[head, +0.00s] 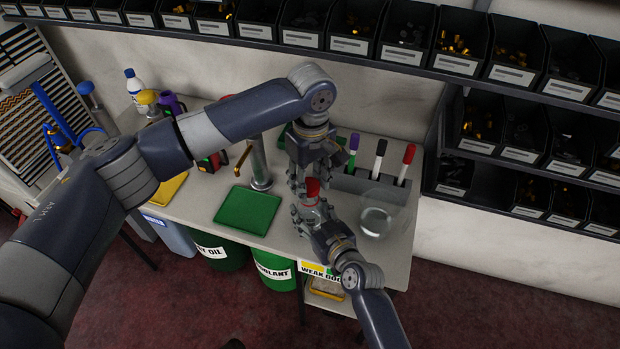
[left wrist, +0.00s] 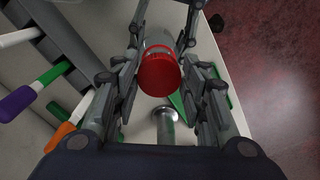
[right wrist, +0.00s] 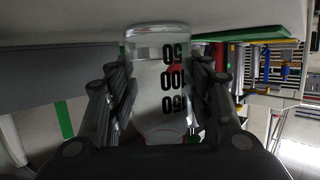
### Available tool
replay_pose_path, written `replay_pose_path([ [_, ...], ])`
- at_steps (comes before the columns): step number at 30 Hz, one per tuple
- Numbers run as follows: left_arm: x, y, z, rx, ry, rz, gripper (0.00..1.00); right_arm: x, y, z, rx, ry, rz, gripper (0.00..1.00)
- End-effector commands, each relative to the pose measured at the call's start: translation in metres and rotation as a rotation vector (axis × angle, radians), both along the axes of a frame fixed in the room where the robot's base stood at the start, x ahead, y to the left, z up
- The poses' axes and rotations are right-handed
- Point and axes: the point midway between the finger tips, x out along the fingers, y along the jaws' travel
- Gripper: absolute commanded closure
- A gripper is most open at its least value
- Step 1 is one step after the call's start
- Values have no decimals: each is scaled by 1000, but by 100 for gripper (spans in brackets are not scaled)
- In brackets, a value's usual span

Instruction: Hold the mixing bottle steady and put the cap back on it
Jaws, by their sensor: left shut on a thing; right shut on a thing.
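The red cap (head: 312,187) sits between the fingers of my left gripper (head: 304,184), which points down from above and is shut on it. In the left wrist view the round red cap (left wrist: 160,73) shows between both fingers. My right gripper (head: 312,214) comes from the front and is shut on the mixing bottle. In the right wrist view the clear bottle (right wrist: 160,80), with black 50, 100 and 150 marks, appears upside down between the fingers (right wrist: 165,100). The cap is right above the bottle's neck area; whether it touches the neck I cannot tell.
A grey rack (head: 365,186) with green, black and red markers stands right of the grippers. A clear round dish (head: 375,222) is near it. A green mat (head: 247,210) and a metal post (head: 259,165) are to the left. Parts bins line the wall behind.

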Motion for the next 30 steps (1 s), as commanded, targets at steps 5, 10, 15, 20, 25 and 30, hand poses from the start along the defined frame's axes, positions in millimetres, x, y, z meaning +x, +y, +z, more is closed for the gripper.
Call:
replay_pose_path([
  [5,0,0,-11,0,1,1,67,0,0,-1,0,2,1,96],
  [10,0,0,-15,1,1,0,67,0,0,-1,0,2,1,96],
  [15,0,0,-14,1,1,0,67,0,0,-1,0,2,1,96],
  [20,0,0,-14,1,1,1,67,0,0,-1,0,2,1,96],
  [25,0,0,-15,1,1,1,67,0,0,-1,0,2,1,96],
  [30,0,0,-19,1,0,1,67,-1,0,-1,0,2,1,96],
])
